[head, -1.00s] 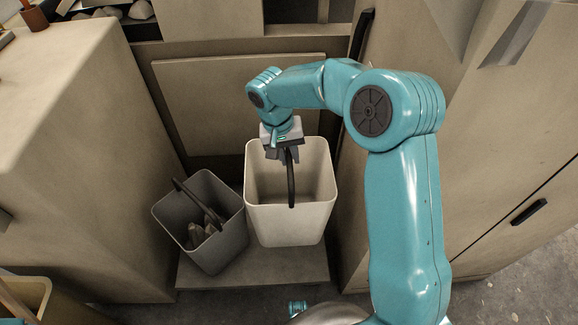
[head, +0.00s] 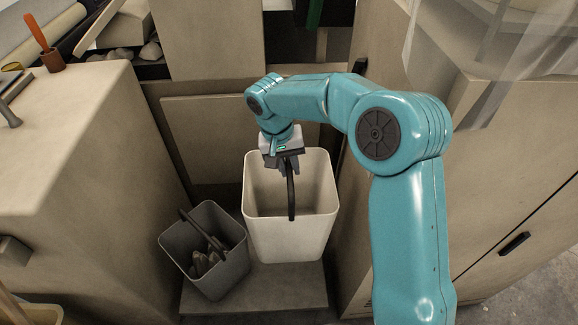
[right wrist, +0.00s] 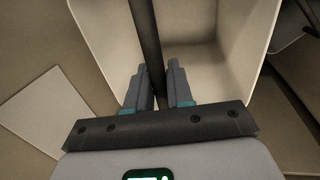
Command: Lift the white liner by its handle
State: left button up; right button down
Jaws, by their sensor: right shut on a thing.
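The white liner (head: 290,228) is an upright, open bin in the middle of the head view, and its inside looks empty. Its dark handle (head: 291,196) arches over the opening. My right gripper (head: 284,168) is shut on the handle near the back of the rim. In the right wrist view the handle (right wrist: 145,35) runs between the two fingers (right wrist: 160,85), with the pale liner inside (right wrist: 195,60) beyond. Whether the liner's bottom touches the platform below is hard to tell. My left gripper is not in view.
A grey bin (head: 205,275) with a dark handle and several lumps inside stands tilted at the left. A low platform (head: 255,300) lies below both bins. Beige cabinets (head: 80,190) flank them left and right (head: 480,210), with a panel behind.

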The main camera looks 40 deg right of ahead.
notch_tip(320, 180, up, 10)
jog(key=p, duration=0.7)
jog(key=shift+r+p, duration=0.2)
jog(key=shift+p, duration=0.15)
jog(key=shift+f, duration=0.1)
jog(key=shift+a, duration=0.1)
